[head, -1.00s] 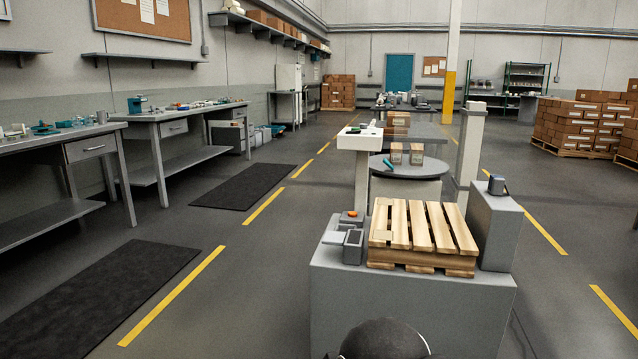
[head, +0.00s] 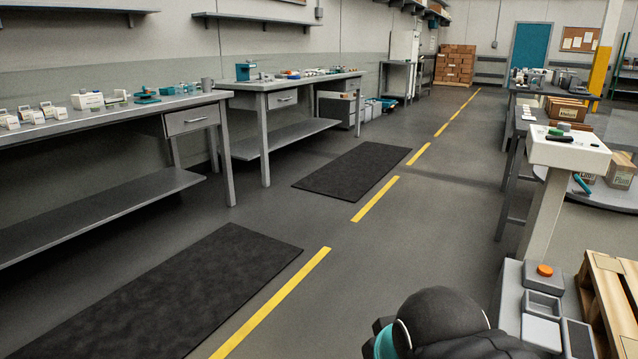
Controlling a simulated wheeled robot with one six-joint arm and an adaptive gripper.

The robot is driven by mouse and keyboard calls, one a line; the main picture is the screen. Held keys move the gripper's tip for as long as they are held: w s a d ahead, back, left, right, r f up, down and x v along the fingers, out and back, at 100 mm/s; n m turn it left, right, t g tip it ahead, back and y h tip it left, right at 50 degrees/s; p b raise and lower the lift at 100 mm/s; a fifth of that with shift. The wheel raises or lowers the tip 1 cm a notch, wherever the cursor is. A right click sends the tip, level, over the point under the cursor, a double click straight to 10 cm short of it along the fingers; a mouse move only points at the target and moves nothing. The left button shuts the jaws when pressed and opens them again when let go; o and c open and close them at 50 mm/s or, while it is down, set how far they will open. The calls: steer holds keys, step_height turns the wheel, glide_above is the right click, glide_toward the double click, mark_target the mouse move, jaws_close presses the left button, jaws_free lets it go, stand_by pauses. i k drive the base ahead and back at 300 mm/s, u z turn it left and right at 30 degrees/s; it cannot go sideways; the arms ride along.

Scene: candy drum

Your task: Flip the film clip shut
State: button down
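I cannot make out a film clip for certain. A white stand with a tray-like top (head: 570,154) is at the right, with a small black item (head: 559,138) and a green item (head: 563,126) on it, too small to identify. A teal handle-like object (head: 582,184) shows at the edge of the round table beside it. A dark rounded part of my own arm, with a teal band, shows at the bottom; my gripper itself is not in view.
The wooden pallet (head: 609,290) and a grey unit with an orange button (head: 545,270) stand at the lower right. Workbenches (head: 190,101) with small items line the left wall. Dark mats (head: 355,169) and open floor with a yellow dashed line lie between.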

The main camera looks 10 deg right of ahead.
mark_target(576, 177)
steer(key=z, duration=0.1)
steer(key=i, duration=2.35)
steer(key=z, duration=1)
steer(key=i, duration=1.3)
steer(key=z, duration=1.75)
steer(key=i, duration=0.75)
steer(key=z, duration=0.4)
